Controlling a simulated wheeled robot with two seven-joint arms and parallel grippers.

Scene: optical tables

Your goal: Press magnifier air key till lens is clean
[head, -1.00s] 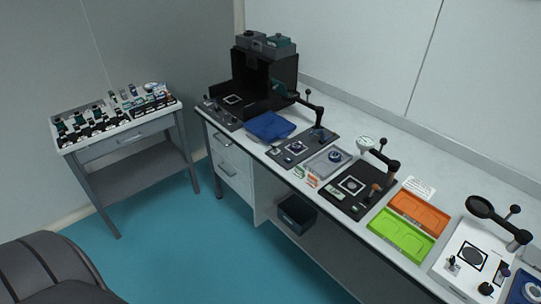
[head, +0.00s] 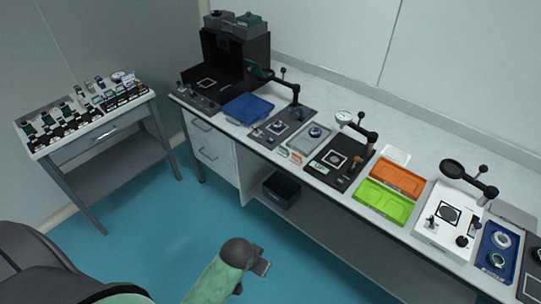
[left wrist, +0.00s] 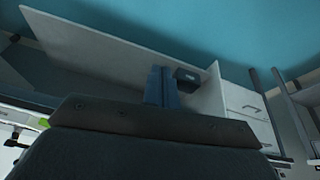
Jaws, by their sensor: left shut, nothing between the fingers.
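A magnifier with a round black lens (head: 453,168) on a jointed black arm stands over a white base plate (head: 429,236) at the right of the long bench. The plate carries a dark round target in a black frame (head: 449,213) and small dark knobs (head: 462,241). I cannot tell which one is the air key, nor whether the lens is dusty. My left gripper (head: 263,267) is shut and empty, low over the floor in front of the bench, well apart from the magnifier. It also shows in the left wrist view (left wrist: 160,88). My right gripper is not in view.
Orange (head: 398,178) and green (head: 384,202) trays lie left of the magnifier, and a blue tray (head: 485,268) lies right of it. Other instruments line the bench. A grey side table (head: 105,138) stands at left. The floor (head: 150,245) between is clear.

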